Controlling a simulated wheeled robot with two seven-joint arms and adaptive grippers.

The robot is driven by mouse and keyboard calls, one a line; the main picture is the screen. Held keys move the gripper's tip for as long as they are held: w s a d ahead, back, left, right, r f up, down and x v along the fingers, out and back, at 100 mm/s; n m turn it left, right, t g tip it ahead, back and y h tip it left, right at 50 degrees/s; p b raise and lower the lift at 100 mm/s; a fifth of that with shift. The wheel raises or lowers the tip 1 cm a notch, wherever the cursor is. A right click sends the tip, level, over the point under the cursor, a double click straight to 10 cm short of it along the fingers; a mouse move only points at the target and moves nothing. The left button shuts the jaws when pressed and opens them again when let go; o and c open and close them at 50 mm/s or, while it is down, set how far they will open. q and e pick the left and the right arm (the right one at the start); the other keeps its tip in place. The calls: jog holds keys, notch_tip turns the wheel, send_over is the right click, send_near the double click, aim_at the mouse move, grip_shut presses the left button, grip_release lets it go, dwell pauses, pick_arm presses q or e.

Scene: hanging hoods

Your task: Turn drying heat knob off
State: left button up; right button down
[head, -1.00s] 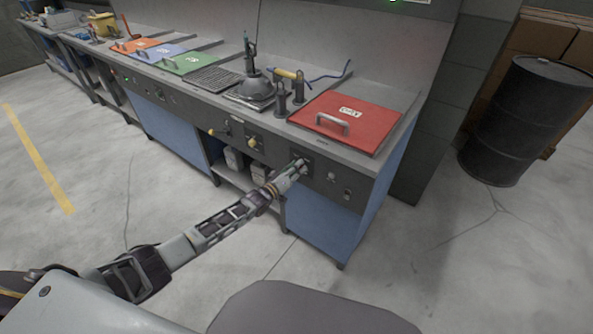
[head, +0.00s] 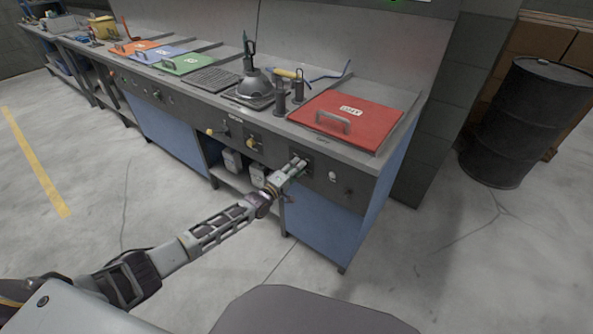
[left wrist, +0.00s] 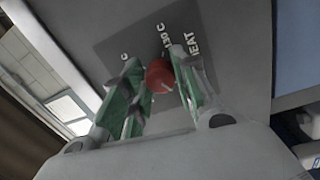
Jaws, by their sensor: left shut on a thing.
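The drying heat knob (left wrist: 159,75) is a small red round knob with a pale mark. It sits on a dark plate (left wrist: 118,42) with white lettering that includes "HEAT". My left gripper (left wrist: 156,66) has its green-sided fingers on either side of the knob, shut on it. In the head view, my left gripper (head: 298,164) is at the front panel of the bench below the red lid (head: 345,120), and it hides the knob there. My right gripper is in neither view.
The bench front (head: 228,124) carries two yellowish knobs left of my gripper and small round controls to its right. A black drum (head: 520,122) stands at the right. The floor before the bench is clear.

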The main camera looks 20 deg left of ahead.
pick_arm(q)
jog(key=shift+f+n, duration=0.1)
jog(key=shift+n, duration=0.4)
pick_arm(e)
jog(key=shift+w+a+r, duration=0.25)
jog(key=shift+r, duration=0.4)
pick_arm(q)
jog(key=o, duration=1)
jog(key=shift+s, duration=0.15)
jog(key=shift+v, duration=5.85)
